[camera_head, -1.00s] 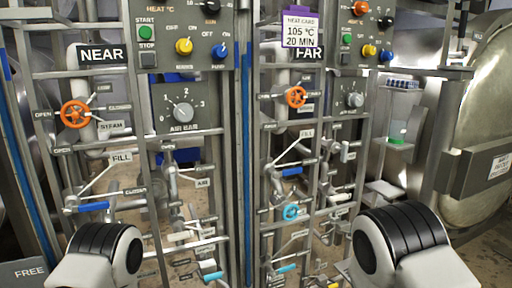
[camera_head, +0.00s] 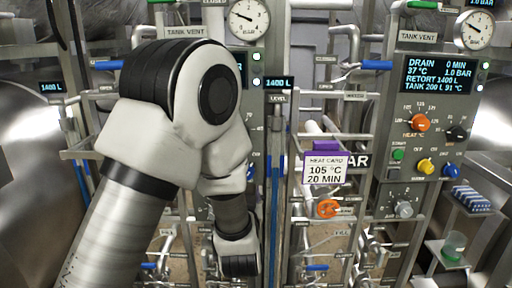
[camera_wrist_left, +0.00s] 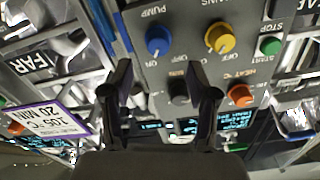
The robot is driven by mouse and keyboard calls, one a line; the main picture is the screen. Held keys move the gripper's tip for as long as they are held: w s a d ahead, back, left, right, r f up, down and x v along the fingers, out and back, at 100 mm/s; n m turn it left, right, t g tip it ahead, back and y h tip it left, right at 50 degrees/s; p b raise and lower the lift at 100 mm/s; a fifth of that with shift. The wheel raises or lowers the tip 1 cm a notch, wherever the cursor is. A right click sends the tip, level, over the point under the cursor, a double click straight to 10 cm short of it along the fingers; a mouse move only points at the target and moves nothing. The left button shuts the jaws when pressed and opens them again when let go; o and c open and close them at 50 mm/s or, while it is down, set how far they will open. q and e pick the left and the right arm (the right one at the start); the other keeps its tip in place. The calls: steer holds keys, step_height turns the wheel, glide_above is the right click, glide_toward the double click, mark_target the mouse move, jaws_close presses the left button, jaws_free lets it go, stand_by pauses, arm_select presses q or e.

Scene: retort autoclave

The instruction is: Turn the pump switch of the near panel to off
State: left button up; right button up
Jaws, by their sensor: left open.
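In the left wrist view, which is upside down, the near panel (camera_wrist_left: 195,60) fills the upper middle. Its blue pump switch (camera_wrist_left: 158,40) lies beyond my left gripper (camera_wrist_left: 163,82), left of the yellow mains switch. The gripper is open and empty, its fingers apart, with a black knob (camera_wrist_left: 178,93) showing between them. It appears apart from the pump switch. My right gripper is not in view.
The far panel (camera_head: 410,172) has its own blue knob (camera_head: 453,170) at the right. A purple heat card (camera_head: 325,167) reading 105 °C, 20 MIN hangs by the FAR sign. Pipes, valves and an orange handwheel (camera_head: 328,208) crowd the space below.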

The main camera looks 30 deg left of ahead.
arm_select(q)
steer(key=p+x, duration=0.3)
steer(key=x, duration=0.5)
steer(key=shift+w+d+f, duration=0.15)
jaws_close()
